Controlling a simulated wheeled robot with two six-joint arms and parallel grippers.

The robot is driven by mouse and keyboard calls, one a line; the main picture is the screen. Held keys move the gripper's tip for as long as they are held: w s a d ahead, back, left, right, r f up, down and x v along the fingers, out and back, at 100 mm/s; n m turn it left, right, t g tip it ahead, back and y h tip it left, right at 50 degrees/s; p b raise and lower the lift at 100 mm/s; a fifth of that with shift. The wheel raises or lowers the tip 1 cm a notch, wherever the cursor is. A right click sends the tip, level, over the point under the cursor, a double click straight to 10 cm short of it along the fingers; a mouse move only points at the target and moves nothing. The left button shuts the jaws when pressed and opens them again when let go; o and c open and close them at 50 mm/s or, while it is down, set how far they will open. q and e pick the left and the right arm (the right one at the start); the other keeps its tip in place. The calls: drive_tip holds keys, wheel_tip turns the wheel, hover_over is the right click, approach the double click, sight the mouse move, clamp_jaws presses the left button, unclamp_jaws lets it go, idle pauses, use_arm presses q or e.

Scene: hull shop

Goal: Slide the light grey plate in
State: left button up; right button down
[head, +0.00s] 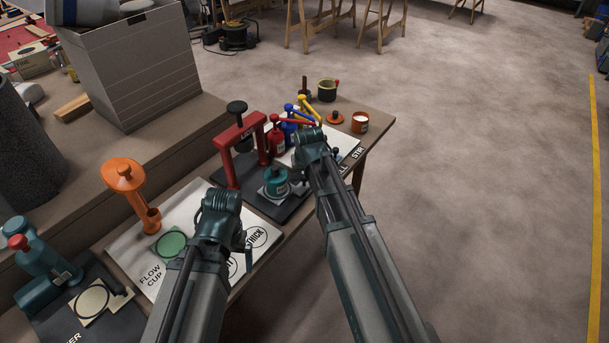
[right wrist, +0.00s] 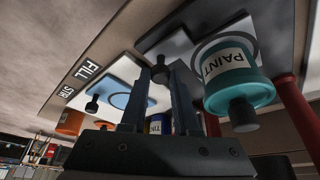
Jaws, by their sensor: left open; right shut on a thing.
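The light grey plate (head: 262,193) shows as a pale edge under a teal paint can (head: 276,181), on the dark base of the red press (head: 238,150). In the right wrist view the can (right wrist: 236,72) stands on the plate, beside my fingers. My right gripper (right wrist: 160,80) is shut on a dark knob that looks like this plate's handle. In the head view the right gripper (head: 308,168) is just right of the can, its fingertips mostly hidden by the wrist. My left gripper (head: 246,248) is open and empty above the white flow cup mat (head: 200,213).
Blue, red and yellow tools (head: 300,112) stand behind my right gripper. An orange stand (head: 128,185) and green ringed plate (head: 171,244) are left. A large grey box (head: 135,65) stands behind.

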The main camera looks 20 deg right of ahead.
drive_tip(key=w+a, duration=0.2)
drive_tip(key=w, duration=0.1)
drive_tip(key=w+a, duration=0.2)
drive_tip(key=w, duration=0.1)
drive_tip(key=w+a, duration=0.3)
drive_tip(key=shift+w+a, duration=0.1)
drive_tip(key=shift+w, duration=0.15)
drive_tip(key=shift+w+a, duration=0.35)
drive_tip(key=c, duration=0.7)
unclamp_jaws()
drive_tip(key=shift+a, duration=0.1)
drive_tip(key=shift+o, duration=0.2)
use_arm(q)
drive_tip(key=shift+r, duration=0.1)
use_arm(e)
drive_tip(key=shift+r, duration=0.1)
use_arm(q)
drive_tip(key=shift+r, duration=0.15)
use_arm(e)
drive_tip(key=shift+s+r, duration=0.1)
drive_tip(key=shift+r, duration=0.05)
use_arm(q)
wheel_tip(320, 180, up, 12)
drive_tip(key=p, duration=1.2)
drive_tip(key=shift+p, duration=0.35)
use_arm(e)
drive_tip(key=v, duration=1.3)
